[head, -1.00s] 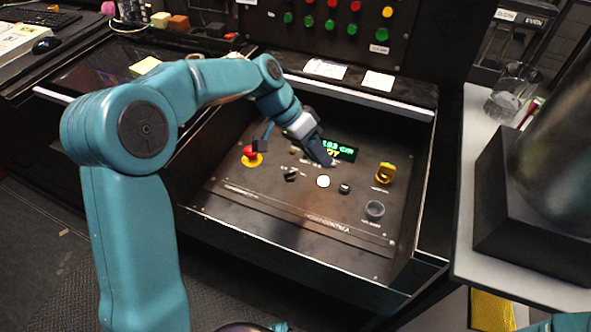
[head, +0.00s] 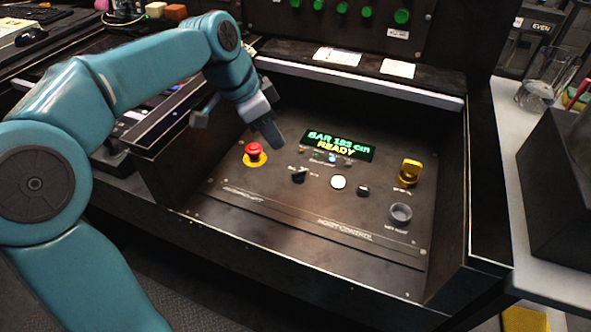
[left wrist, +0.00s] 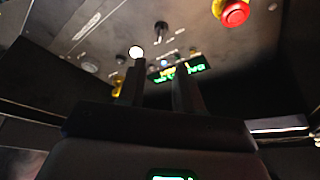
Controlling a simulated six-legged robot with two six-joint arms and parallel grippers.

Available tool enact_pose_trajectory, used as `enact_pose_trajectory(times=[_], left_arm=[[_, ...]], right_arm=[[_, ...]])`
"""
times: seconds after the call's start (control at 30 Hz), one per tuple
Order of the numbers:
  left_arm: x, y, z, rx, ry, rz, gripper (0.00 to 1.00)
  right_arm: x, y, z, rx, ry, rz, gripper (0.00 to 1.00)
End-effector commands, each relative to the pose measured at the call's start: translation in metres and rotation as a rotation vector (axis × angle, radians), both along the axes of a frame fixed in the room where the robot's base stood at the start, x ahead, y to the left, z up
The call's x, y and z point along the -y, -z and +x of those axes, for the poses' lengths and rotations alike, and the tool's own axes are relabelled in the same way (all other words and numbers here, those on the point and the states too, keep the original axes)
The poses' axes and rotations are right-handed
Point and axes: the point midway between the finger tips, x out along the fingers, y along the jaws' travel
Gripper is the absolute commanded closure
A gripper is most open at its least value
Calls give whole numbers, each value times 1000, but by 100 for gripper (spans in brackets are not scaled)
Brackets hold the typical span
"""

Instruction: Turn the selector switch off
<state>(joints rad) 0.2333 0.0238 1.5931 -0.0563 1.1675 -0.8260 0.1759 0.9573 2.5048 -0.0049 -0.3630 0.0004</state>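The control panel (head: 300,225) has a black knob switch (head: 299,175) at its middle left, which I take for the selector switch; its label is too small to read. It also shows near the top of the left wrist view (left wrist: 160,29). A smaller black knob (head: 363,190) sits to its right, past a round white button (head: 338,182). My left gripper (head: 238,124) is open and empty, above the panel's back left part and apart from the switch. Its two fingers stand apart in the left wrist view (left wrist: 158,88). My right gripper is not in view.
A red mushroom button (head: 255,152) on a yellow base is near the left gripper. A lit green display (head: 339,145) reads READY. A yellow switch (head: 410,172) and a grey round button (head: 401,213) are at the right. Raised side walls bound the panel.

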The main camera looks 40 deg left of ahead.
Motion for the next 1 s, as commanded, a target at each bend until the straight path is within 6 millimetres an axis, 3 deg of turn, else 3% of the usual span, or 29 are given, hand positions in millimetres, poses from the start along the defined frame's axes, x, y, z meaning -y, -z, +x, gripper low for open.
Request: enact_pose_trajectory(times=[0.03, 0.2, 0.5, 0.7, 1.0], left_arm=[[3, 17, 4, -6, 3, -2, 65], [11, 56, 19, -5, 4, -2, 65], [21, 110, 41, -3, 6, -2, 65], [24, 124, 47, -2, 4, -2, 65], [25, 124, 48, -1, 4, -1, 68]], right_arm=[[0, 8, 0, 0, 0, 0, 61], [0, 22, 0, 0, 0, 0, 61], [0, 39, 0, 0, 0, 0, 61], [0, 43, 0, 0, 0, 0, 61], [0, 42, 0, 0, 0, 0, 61]])
